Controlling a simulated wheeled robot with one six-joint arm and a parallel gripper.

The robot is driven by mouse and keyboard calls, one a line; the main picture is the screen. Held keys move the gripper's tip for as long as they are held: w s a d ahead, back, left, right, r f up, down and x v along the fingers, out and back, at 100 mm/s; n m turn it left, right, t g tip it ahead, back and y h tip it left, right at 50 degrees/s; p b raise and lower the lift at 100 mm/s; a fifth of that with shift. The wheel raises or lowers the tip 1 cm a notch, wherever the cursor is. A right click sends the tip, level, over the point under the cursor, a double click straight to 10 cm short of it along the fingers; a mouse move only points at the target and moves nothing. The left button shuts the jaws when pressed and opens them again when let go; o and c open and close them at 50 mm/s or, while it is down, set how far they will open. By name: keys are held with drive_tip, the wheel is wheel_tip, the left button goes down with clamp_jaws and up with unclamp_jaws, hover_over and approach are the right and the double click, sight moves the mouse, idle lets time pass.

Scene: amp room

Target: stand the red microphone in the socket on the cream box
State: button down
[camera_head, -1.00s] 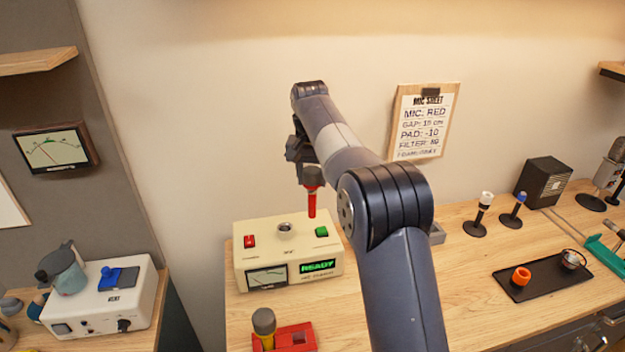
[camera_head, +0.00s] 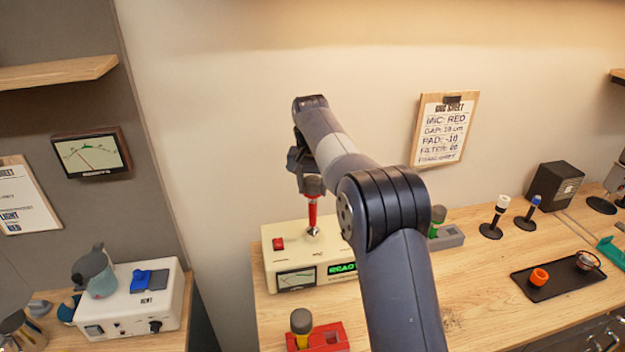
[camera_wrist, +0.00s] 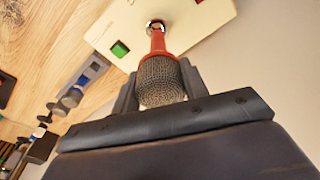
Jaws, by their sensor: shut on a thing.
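The red microphone (camera_head: 312,213) has a red handle and a dark grey mesh head, and hangs upright, head up. My gripper (camera_head: 306,175) is shut on it near its head. It also shows in the wrist view (camera_wrist: 158,42), with the gripper fingers (camera_wrist: 160,90) on both sides of the mesh head. The cream box (camera_head: 276,264) stands on the bench below. The handle's lower end meets the metal socket (camera_head: 313,233) on the box top. The socket ring (camera_wrist: 155,24) shows around that end in the wrist view. How deep it sits is unclear.
The box has a red button (camera_head: 279,244), a meter and a green display. My arm hides its right part. A red holder (camera_head: 330,338) with a yellow microphone (camera_head: 301,325) stands in front. A grey holder (camera_head: 450,238) stands to the right. A black tray (camera_head: 557,281) lies farther right.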

sight(313, 200)
drive_tip(key=shift+f+b, duration=1.05)
drive_tip(key=shift+f, duration=1.35)
drive_tip(key=c, duration=0.7)
unclamp_jaws()
drive_tip(key=r, duration=0.3)
drive_tip(key=s+r, duration=0.1)
drive_tip(key=r, duration=0.6)
drive_tip(key=shift+s+a+r, duration=0.15)
drive_tip(key=shift+r, duration=0.2)
